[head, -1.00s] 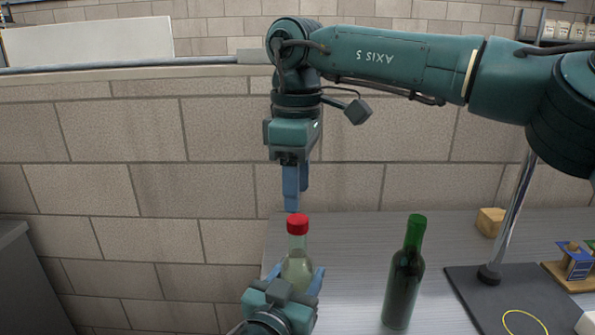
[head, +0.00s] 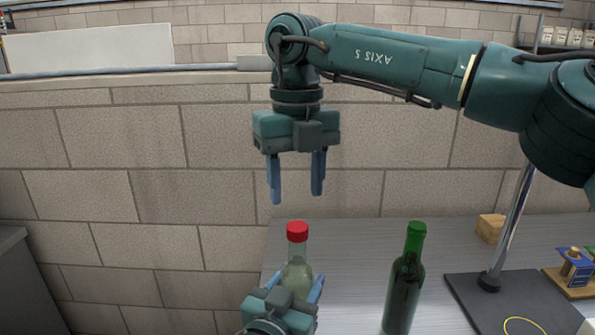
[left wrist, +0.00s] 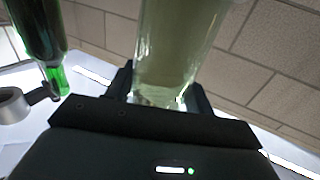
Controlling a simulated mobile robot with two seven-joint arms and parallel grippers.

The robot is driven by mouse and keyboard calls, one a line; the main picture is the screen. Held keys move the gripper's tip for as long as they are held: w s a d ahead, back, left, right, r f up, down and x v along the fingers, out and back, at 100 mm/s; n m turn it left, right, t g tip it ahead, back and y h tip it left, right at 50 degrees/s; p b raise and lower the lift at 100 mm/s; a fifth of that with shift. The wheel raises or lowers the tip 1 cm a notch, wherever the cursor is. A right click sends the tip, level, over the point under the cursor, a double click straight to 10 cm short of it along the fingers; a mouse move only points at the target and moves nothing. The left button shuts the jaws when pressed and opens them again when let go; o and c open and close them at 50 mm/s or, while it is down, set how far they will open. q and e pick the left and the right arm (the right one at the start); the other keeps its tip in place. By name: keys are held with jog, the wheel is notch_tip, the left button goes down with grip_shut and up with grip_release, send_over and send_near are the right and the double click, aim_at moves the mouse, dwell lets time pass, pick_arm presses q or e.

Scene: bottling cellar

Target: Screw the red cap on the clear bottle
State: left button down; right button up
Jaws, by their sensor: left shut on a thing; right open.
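The clear bottle (head: 297,270) stands upright with the red cap (head: 297,231) on its mouth; I cannot tell how tight the cap is. My left gripper (head: 297,288) is shut on the bottle's body, low down. The bottle also shows between the fingers in the left wrist view (left wrist: 172,45), where its cap is out of frame. My right gripper (head: 297,190) is open and empty, above the cap and apart from it, fingers pointing down.
A dark green bottle (head: 405,282) stands on the grey bench (head: 350,260) to the right. Further right are a dark stand base (head: 510,300) with a metal post, a wooden block (head: 490,228) and a blue device (head: 574,265). A block wall rises behind.

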aim_at(297, 226)
jog(key=n, duration=0.6)
jog(key=shift+r+n, duration=0.15)
jog(key=shift+n, duration=0.25)
jog(key=n, duration=0.6)
jog(key=shift+r, duration=0.2)
jog(key=n, duration=0.6)
jog(key=shift+r+n, duration=0.15)
jog(key=shift+n, duration=0.25)
jog(key=n, duration=0.3)
jog(key=shift+r+n, duration=0.1)
jog(key=shift+n, duration=0.2)
jog(key=n, duration=0.3)
jog(key=shift+r+n, duration=0.1)
jog(key=shift+n, duration=0.3)
jog(key=shift+f, duration=4)
jog(key=shift+c, duration=0.4)
